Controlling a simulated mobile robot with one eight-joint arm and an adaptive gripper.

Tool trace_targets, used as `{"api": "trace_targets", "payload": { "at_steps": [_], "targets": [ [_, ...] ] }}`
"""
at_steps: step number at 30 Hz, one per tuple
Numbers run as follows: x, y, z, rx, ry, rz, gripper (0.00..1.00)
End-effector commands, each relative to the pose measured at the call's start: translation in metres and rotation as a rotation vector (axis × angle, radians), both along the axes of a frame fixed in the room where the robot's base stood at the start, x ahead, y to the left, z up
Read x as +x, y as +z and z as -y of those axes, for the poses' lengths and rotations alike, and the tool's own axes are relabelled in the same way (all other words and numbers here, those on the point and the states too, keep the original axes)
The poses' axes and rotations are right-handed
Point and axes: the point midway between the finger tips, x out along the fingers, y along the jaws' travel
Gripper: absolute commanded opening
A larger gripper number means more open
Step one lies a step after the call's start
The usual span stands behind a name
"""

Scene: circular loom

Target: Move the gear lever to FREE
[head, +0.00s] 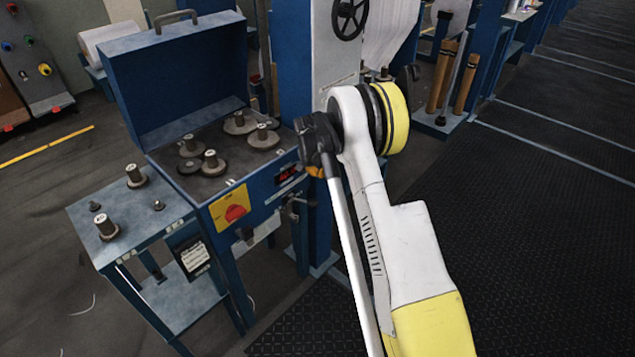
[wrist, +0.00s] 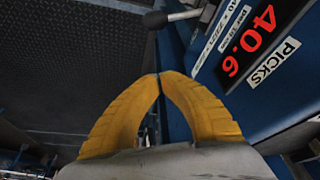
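A lever with a dark rounded knob and a pale metal rod (wrist: 184,15) shows at the top of the wrist view, beside the blue panel. It may be the gear lever; no FREE mark can be read. My gripper (wrist: 158,76) has two yellow fingers whose tips meet, with nothing seen between them. The knob lies beyond the fingertips, apart from them in the picture. In the head view my gripper (head: 315,172) is mostly hidden by my wrist, right of the blue cabinet (head: 275,190). The lever cannot be made out clearly there.
A red display (wrist: 250,43) reading 40.6 above PICKS is close right of my fingers. The cabinet carries a red knob on a yellow plate (head: 217,213) and loose gears under an open lid (head: 185,75). A side table (head: 150,215) holds more gears. Dark floor at right is clear.

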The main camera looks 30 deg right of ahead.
Motion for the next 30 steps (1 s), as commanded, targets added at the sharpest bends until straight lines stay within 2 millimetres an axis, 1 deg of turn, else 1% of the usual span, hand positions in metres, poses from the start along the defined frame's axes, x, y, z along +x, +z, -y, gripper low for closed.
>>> {"api": "trace_targets", "payload": {
  "at_steps": [5,8,15,18,21,24,30],
  "targets": [
    [0.006,-0.025,0.006,0.0,-0.001,0.0,0.0],
    [0.01,-0.043,0.011,0.0,-0.001,0.0,0.0],
    [0.023,-0.093,0.024,0.0,-0.001,0.0,0.0],
    [0.009,-0.094,0.008,0.0,0.002,0.0,0.0],
    [0.0,-0.095,-0.001,0.0,0.002,0.0,0.0],
    [-0.005,-0.095,-0.004,0.0,0.001,0.0,0.0],
    [-0.006,-0.094,-0.005,0.0,0.0,0.0,0.0]
  ]
}}
